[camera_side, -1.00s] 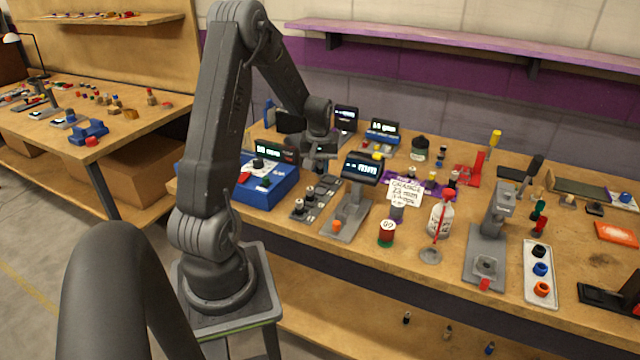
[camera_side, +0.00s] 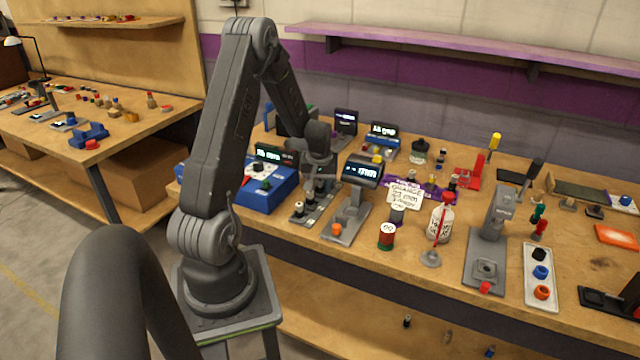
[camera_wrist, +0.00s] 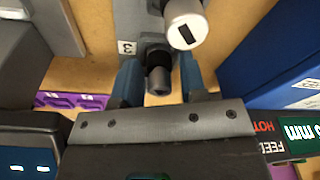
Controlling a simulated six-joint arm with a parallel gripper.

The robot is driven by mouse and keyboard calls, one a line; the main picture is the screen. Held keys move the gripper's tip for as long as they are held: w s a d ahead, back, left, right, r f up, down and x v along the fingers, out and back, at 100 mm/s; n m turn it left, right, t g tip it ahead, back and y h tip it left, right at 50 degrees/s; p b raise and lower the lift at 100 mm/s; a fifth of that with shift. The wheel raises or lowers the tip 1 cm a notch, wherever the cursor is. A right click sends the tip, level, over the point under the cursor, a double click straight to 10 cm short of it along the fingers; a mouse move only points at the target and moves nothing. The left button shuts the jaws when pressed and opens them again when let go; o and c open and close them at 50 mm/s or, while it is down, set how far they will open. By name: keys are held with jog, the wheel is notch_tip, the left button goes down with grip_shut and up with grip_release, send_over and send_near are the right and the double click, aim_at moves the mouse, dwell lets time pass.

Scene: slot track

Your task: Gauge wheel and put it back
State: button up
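The slot track (camera_side: 301,218), a grey plate with small dark and pale pieces on it, lies beside the blue box in the side view. It also shows in the wrist view (camera_wrist: 127,18), with a number tag. My gripper (camera_side: 313,192) is low over the track's far end. In the wrist view my gripper (camera_wrist: 160,82) is open, its blue-grey fingers on either side of a black and grey round piece (camera_wrist: 158,78). Narrow gaps seem to show beside it. A pale cylinder (camera_wrist: 186,26) with a black bar stands just beyond. I cannot tell which piece is the wheel.
A grey stand with a lit display (camera_side: 362,172) is right of the track. The blue box (camera_side: 265,196) with a green display is close on the left. A handwritten card (camera_side: 405,195), a red-green cylinder (camera_side: 387,237) and a white bottle (camera_side: 441,220) stand further right.

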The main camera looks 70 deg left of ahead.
jog(key=shift+o, duration=0.6)
jog(key=shift+r, duration=0.1)
notch_tip(320, 180, up, 12)
jog(key=d+f, duration=0.1)
jog(key=d, duration=0.1)
jog(key=w+d+r+m+t, duration=0.1)
jog(key=w+d+r+m, duration=0.15)
jog(key=d+r, duration=0.55)
jog(key=s+d+r+m+t, duration=0.1)
jog(key=s+d+m, duration=0.2)
jog(key=d, duration=0.5)
jog(key=s+d+r+m+t+h, duration=0.1)
jog(key=s+d+m, duration=0.3)
jog(key=d, duration=0.5)
jog(key=s+d+r+m+t, duration=0.1)
jog(key=s+d+r+m, duration=0.2)
jog(key=d, duration=0.5)
jog(key=shift+s+d+m+t+h, duration=0.15)
jog(key=shift+s+m+t+h, duration=0.25)
jog(key=shift+s, duration=0.55)
